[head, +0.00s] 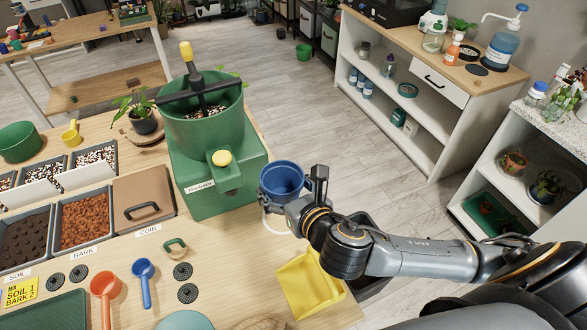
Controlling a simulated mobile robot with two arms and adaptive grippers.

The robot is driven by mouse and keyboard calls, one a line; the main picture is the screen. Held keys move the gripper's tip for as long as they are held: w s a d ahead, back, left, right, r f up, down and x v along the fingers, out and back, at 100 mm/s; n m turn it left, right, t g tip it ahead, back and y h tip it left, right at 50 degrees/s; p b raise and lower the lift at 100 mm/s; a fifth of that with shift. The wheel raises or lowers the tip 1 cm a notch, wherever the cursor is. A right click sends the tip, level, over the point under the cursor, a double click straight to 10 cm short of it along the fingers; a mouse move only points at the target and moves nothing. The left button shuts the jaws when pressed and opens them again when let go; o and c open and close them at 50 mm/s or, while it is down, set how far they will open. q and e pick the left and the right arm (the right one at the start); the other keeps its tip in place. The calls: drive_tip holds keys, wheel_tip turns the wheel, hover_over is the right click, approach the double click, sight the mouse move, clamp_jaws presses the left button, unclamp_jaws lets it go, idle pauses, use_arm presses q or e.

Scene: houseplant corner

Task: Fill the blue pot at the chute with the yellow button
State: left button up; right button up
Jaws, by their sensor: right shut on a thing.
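The blue pot (282,179) is upright at the right side of the green dispenser (215,185), close to its front right corner. My right gripper (302,200) is shut on the pot from the right. The pot looks empty, though its bottom is hard to see. The yellow button (221,157) sits on a raised green boss on the dispenser's front. The hopper (203,125) above holds speckled mix under a dark crossbar with a yellow-topped handle. The chute's outlet cannot be made out clearly. My left gripper is not in view.
Bins of bark (86,219) and dark soil (25,238) stand on the left, beside a lidded bin (143,200). An orange scoop (104,288), a blue scoop (143,272) and a yellow tray (310,284) lie near the front. A potted plant (144,120) stands behind.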

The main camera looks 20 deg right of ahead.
drive_tip(key=s+a+f+n+y, duration=0.1)
drive_tip(key=s+a+f, duration=0.1)
drive_tip(key=a+f, duration=0.1)
drive_tip(key=s+a+f+n+y, duration=0.1)
drive_tip(key=s+a+f, duration=0.2)
drive_tip(key=f, duration=0.3)
drive_tip(key=s+a+f+n+g+y, duration=0.1)
drive_tip(key=s+a+f+y, duration=0.1)
drive_tip(key=f, duration=0.3)
drive_tip(key=shift+s+a+n, duration=0.3)
drive_tip(key=shift+s+a, duration=0.05)
drive_tip(key=shift+a, duration=0.3)
drive_tip(key=shift+w, duration=7.45)
drive_tip(key=shift+p, duration=0.55)
